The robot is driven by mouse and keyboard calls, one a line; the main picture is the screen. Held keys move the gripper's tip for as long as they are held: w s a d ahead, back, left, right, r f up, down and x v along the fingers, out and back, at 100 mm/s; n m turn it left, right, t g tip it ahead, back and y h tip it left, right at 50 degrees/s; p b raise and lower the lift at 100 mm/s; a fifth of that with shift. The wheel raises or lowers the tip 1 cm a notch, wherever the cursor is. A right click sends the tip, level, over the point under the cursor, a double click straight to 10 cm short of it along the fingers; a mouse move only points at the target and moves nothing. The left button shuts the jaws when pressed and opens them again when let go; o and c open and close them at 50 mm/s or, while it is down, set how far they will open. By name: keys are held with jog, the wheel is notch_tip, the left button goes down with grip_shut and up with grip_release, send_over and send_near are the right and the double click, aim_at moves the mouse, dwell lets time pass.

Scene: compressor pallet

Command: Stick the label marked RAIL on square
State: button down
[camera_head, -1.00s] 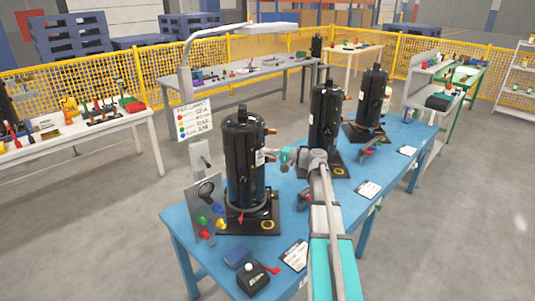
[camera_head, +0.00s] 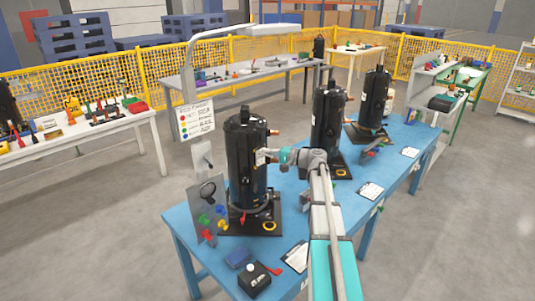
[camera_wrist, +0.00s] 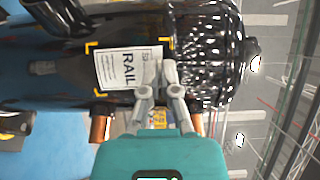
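The label marked RAIL (camera_wrist: 122,70) is a white sheet with dark print at the side of the nearest black compressor (camera_wrist: 200,50). In the wrist view it lies slightly tilted inside yellow corner marks (camera_wrist: 91,47). I cannot tell whether its whole face touches the shell. My gripper (camera_wrist: 157,82) has its fingertips close together at the label's right edge and appears shut on it. In the head view my gripper (camera_head: 276,156) is at the right side of the nearest compressor (camera_head: 246,165), with a small white patch of label (camera_head: 262,157) showing.
Two more black compressors (camera_head: 327,115) stand farther along the blue table (camera_head: 335,205). A stand with a magnifier and coloured knobs (camera_head: 205,212) is left of the nearest compressor. A colour-coded sign (camera_head: 196,120) hangs behind it. A clipboard (camera_head: 296,257) and dark box (camera_head: 253,280) lie in front.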

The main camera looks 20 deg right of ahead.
dwell(0.3)
jog(key=c, duration=0.7)
grip_release()
jog(key=shift+w, duration=0.1)
jog(key=shift+d, duration=0.1)
jog(key=v, duration=1.2)
